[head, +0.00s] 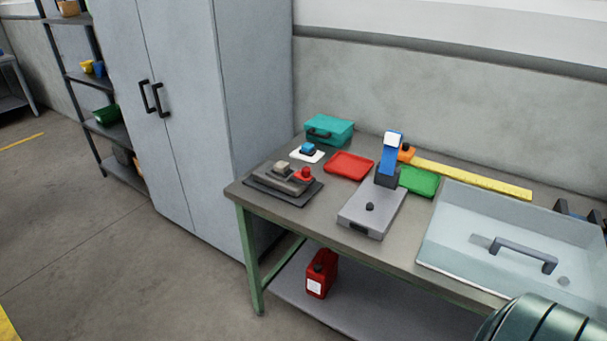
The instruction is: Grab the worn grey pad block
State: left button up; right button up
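A small grey-beige block (282,168) sits on top of a low grey device (278,181) at the left end of the workbench (330,215). It may be the worn grey pad block, but it is too small to see any wear. A red knob (305,174) stands beside it on the same device. A blue block (308,149) lies on a white sheet (318,158) just behind. Neither of my grippers is in view.
A teal case (330,129), a red tray (349,165), a green tray (420,182) and a blue-posted device (390,160) stand on the bench. A clear-lidded box (460,235) fills the right. A grey cabinet (180,90) borders the left end. Open floor (120,270) lies front left.

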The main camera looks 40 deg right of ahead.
aim_at(281, 168)
jog(key=z, duration=0.3)
jog(key=i+l+z, duration=0.1)
jog(key=i+z, duration=0.15)
jog(key=z, duration=0.2)
jog(key=i+z, duration=0.25)
jog(key=z, duration=0.15)
jog(key=i+j+z, duration=0.1)
jog(key=i+z, duration=0.15)
jog(key=z, duration=0.2)
